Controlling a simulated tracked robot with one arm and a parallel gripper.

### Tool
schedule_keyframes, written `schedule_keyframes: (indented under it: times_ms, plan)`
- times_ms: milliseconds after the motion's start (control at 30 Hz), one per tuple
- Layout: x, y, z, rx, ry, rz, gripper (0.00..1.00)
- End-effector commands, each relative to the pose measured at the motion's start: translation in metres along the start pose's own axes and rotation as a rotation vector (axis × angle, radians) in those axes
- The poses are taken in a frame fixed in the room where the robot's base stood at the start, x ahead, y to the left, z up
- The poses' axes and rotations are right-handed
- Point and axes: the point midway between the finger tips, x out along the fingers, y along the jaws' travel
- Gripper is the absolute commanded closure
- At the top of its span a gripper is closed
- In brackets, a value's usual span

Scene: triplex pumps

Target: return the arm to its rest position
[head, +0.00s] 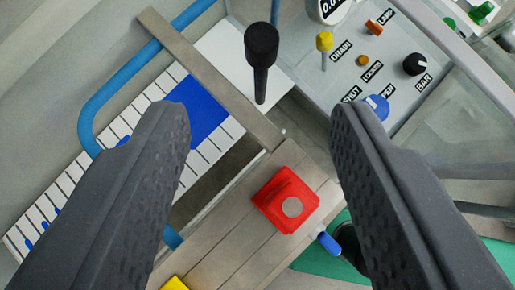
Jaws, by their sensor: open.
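My gripper (260,125) shows in the head view as two dark grey textured fingers, one on the left and one on the right. The fingers are wide apart with nothing held between them. Beyond the gap lie a black-knobbed lever (262,50), a red block (285,198) with a round grey top, and a wooden-looking plank surface. I cannot tell from this view how far the fingertips are from these things. The rest of my arm is not in view.
A grey control panel (350,70) at the upper right carries a yellow switch (324,42), a black knob (414,64), a blue knob (376,107) and a dial. A blue pipe (125,75) bends at the upper left beside a white-and-blue scale (200,110). A blue-handled part (328,242) sits lower right.

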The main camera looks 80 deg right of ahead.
Motion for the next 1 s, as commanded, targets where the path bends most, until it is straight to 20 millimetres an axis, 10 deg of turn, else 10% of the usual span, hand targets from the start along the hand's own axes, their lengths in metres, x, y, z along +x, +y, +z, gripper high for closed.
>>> schedule_keyframes:
  times_ms: [467,1000]
  plan:
    - [-0.026,-0.010,0.001,-0.065,0.012,-0.109,0.55]
    - [-0.245,-0.029,0.019,-0.583,0.343,-1.010,0.55]
